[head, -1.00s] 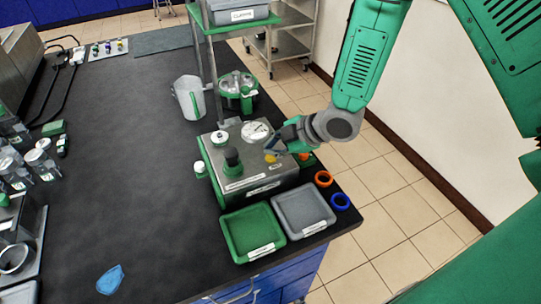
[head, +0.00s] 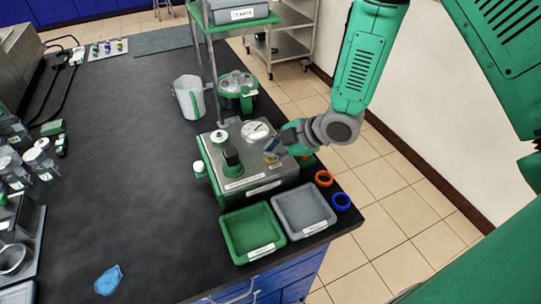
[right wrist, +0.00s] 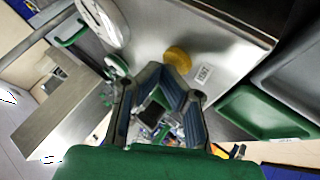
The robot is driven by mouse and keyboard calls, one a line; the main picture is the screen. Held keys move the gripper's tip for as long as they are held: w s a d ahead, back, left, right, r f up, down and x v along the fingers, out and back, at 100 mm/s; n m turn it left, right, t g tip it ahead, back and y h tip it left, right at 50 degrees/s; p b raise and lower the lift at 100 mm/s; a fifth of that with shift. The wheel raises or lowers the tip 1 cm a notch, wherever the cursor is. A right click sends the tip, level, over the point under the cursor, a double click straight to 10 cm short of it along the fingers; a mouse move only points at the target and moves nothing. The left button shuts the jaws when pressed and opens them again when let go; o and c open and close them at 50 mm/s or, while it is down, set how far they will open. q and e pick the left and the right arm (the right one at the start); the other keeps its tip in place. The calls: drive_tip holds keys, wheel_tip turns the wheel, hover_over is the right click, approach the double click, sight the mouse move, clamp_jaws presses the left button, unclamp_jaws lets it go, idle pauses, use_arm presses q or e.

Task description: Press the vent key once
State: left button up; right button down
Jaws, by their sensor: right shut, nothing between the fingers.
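The vent key is a round yellow button (right wrist: 178,57) on the steel top of the control box (head: 262,181), beside a label reading VENT (right wrist: 203,73). In the head view only a bit of the yellow key (head: 271,160) shows under my fingertips. My right gripper (head: 273,153) is shut and empty, its tips at the key. In the right wrist view the closed fingertips (right wrist: 163,69) lie just short of the key's near edge. I cannot tell whether they touch it. My left gripper is not in view.
A white dial gauge (head: 256,130) and a black knob with a green base (head: 232,158) stand on the box near the key. A green tray (head: 233,224) and a grey tray (head: 305,226) lie in front.

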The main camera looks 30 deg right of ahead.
drive_tip(key=shift+f, duration=0.25)
drive_tip(key=shift+r, duration=0.1)
idle(0.3)
drive_tip(key=shift+r+p, duration=0.65)
drive_tip(key=shift+r, duration=0.15)
wheel_tip(320, 180, up, 5)
drive_tip(key=p, duration=0.4)
idle(0.7)
